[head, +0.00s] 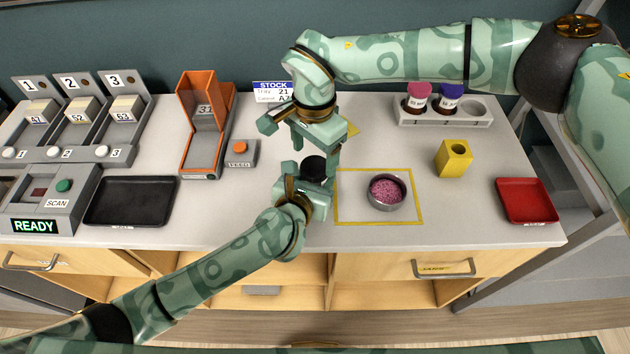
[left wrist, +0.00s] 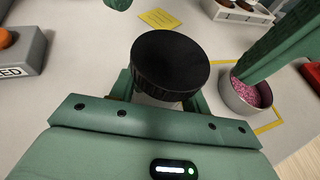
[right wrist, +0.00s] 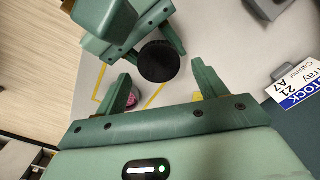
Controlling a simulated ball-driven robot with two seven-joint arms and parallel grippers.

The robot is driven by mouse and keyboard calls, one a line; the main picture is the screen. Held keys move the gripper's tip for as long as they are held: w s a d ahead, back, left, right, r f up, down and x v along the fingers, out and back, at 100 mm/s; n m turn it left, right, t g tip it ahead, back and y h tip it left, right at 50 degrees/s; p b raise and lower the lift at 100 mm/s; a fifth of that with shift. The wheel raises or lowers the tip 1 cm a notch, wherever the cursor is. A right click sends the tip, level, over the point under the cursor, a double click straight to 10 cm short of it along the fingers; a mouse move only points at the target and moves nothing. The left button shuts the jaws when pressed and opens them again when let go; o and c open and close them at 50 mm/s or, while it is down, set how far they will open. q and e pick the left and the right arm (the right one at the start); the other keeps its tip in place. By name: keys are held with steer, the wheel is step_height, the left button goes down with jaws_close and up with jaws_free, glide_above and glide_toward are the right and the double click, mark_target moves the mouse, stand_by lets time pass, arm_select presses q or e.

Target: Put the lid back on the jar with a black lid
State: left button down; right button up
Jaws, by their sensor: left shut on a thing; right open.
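A black lid (head: 314,166) with a ribbed edge is at my left gripper (head: 314,183), above the middle of the counter. It fills the space between the left fingers in the left wrist view (left wrist: 170,62). My left gripper is shut on the black-lidded thing. My right gripper (head: 316,150) is open and points down over it, with one finger to each side; the lid shows between these fingers in the right wrist view (right wrist: 158,62).
A grey dish of pink granules (head: 387,207) stands inside a yellow outlined square. A rack (head: 440,120) holds jars with pink and blue lids, and one empty hole. A yellow block (head: 453,160), red tray (head: 527,200), black tray (head: 130,201) and orange chute (head: 203,120) stand around.

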mark_target(315, 166)
steer(key=shift+f, duration=1.5)
steer(key=c, duration=1)
steer(key=m, duration=0.3)
steer(key=o, duration=1.1)
steer(key=shift+r, duration=0.1)
